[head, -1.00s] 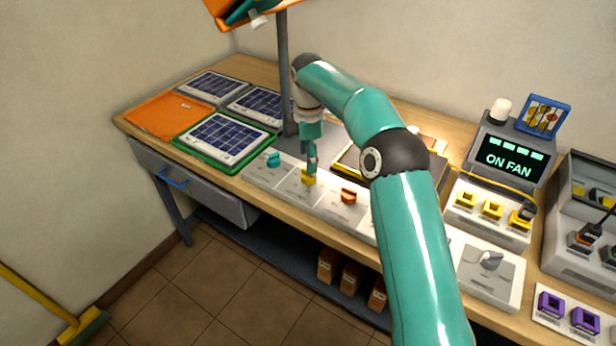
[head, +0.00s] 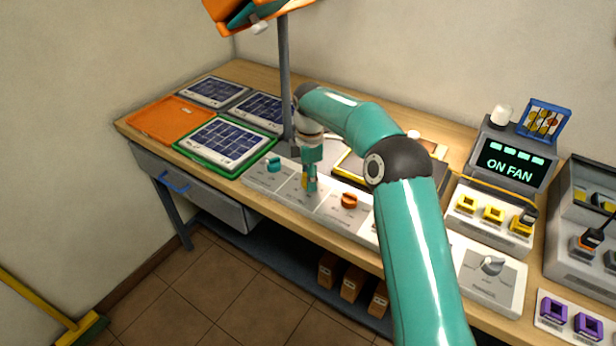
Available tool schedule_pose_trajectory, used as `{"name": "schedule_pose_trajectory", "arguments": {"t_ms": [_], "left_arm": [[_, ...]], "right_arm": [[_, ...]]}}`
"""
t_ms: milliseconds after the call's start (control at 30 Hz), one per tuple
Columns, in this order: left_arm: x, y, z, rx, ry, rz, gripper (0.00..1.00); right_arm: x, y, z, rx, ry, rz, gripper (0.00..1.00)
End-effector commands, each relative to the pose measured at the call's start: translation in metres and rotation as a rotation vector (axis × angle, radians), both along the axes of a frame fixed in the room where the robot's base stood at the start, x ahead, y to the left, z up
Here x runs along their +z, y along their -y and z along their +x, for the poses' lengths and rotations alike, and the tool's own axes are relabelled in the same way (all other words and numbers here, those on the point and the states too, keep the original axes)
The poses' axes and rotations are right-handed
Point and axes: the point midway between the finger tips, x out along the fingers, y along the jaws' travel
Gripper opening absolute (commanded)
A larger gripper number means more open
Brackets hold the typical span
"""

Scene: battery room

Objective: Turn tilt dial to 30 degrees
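A white control strip (head: 266,181) along the front of the bench carries a teal knob (head: 273,164), a yellow knob (head: 304,183) and an orange knob (head: 349,201). Their labels are too small to read, so I cannot tell which is the tilt dial. My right gripper (head: 310,187) points down at the yellow knob and hides most of it. I cannot tell whether the fingers are shut on the knob or only beside it. My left gripper is not in view.
An orange-edged panel (head: 240,12) sits on a grey post (head: 285,75) close behind the gripper. A green-framed solar panel (head: 223,142) lies left of the strip. At right are a display (head: 510,163) reading "ON FAN" and a grey knob (head: 491,265).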

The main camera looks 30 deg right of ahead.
Motion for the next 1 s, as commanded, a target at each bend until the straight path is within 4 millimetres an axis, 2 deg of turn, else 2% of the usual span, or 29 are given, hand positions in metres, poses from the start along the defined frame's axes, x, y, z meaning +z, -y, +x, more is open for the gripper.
{"name": "schedule_pose_trajectory", "arguments": {"t_ms": [33,100,467,667,1000], "left_arm": [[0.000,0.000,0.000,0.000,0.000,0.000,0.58],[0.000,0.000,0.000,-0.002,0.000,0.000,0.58],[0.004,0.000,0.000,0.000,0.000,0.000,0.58],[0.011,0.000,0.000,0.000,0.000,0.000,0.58],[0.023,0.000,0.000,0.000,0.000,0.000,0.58]], "right_arm": [[0.000,0.000,-0.001,0.000,-0.003,0.000,0.14],[0.000,-0.006,0.000,0.004,-0.004,0.002,0.07],[0.000,0.000,-0.002,-0.058,-0.006,0.003,0.07],[0.001,0.000,-0.002,-0.170,-0.009,0.002,0.07],[0.000,0.000,-0.002,-0.472,-0.010,0.000,0.07]]}}
